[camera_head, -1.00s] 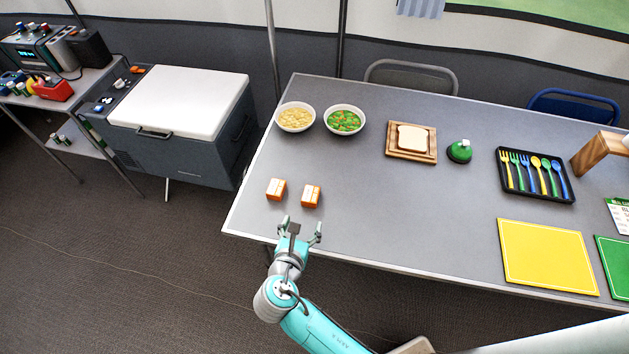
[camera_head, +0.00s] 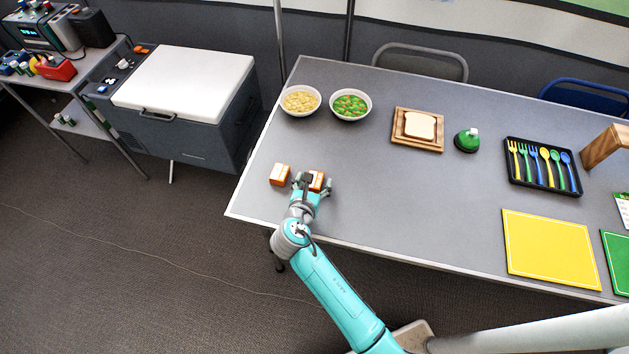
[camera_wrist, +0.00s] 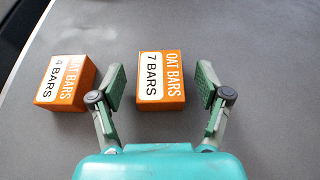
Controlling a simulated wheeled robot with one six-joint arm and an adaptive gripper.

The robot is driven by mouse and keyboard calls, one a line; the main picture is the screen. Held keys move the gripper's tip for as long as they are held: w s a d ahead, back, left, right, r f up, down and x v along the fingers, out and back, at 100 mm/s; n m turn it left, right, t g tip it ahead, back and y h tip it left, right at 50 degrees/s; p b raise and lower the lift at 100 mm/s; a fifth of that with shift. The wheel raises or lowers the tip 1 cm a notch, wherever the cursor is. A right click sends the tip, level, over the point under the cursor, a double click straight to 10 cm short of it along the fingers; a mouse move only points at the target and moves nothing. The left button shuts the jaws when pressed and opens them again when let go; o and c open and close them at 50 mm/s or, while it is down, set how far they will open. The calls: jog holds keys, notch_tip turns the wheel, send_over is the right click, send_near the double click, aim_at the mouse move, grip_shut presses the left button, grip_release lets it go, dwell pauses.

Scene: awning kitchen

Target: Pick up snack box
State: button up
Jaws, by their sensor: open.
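Two orange and white snack boxes stand on the grey table. The right box, labelled "OAT BARS 7 BARS" (camera_wrist: 161,80), lies between the open fingers of my gripper (camera_wrist: 162,88) in the wrist view, with a gap on each side. The left box, labelled "OAT BARS 4 BARS" (camera_wrist: 66,80), is just outside the left finger. In the head view my gripper (camera_head: 311,185) is low over the table's near left part and partly covers the right box (camera_head: 317,179). The left box (camera_head: 280,174) shows beside it.
On the table (camera_head: 420,200) are two food bowls (camera_head: 351,105), bread on a board (camera_head: 419,126), a green bottle (camera_head: 467,140), a cutlery tray (camera_head: 541,166) and a yellow mat (camera_head: 549,248). The table is clear right of my gripper. A cooler (camera_head: 185,95) stands to the left.

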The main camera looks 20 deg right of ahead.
jog(key=shift+w+d+f, duration=0.25)
jog(key=shift+w+d, duration=0.05)
jog(key=shift+w, duration=0.2)
jog(key=c, duration=1.2)
jog(key=shift+r, duration=0.1)
jog(key=shift+c, duration=0.2)
